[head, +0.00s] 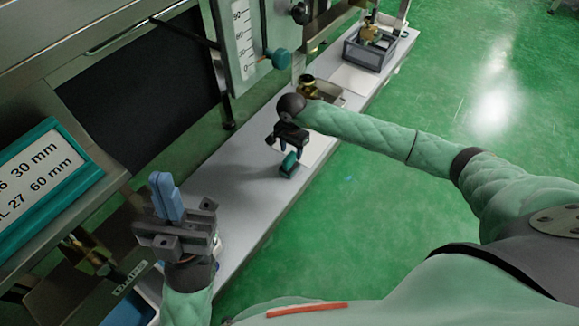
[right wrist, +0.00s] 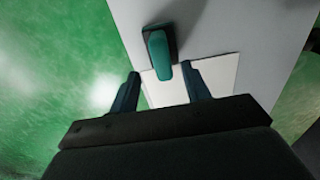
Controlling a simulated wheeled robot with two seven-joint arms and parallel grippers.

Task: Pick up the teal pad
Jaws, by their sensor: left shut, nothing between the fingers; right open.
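The teal pad (head: 289,161) sits on a dark base on the light grey bench. In the right wrist view the pad (right wrist: 159,57) lies just beyond and between the fingertips, apart from them. My right gripper (head: 279,143) is open and empty, close to the pad; in the right wrist view its two fingers (right wrist: 160,75) stand apart. My left gripper (head: 167,197) is shut and empty, raised at the lower left with its blue fingers together, well away from the pad.
The narrow bench (head: 225,195) also bears a white plate (right wrist: 220,75), brass parts (head: 308,85) and a grey box (head: 368,52). A teal-framed sign (head: 42,185) stands at left. Green floor lies open at right.

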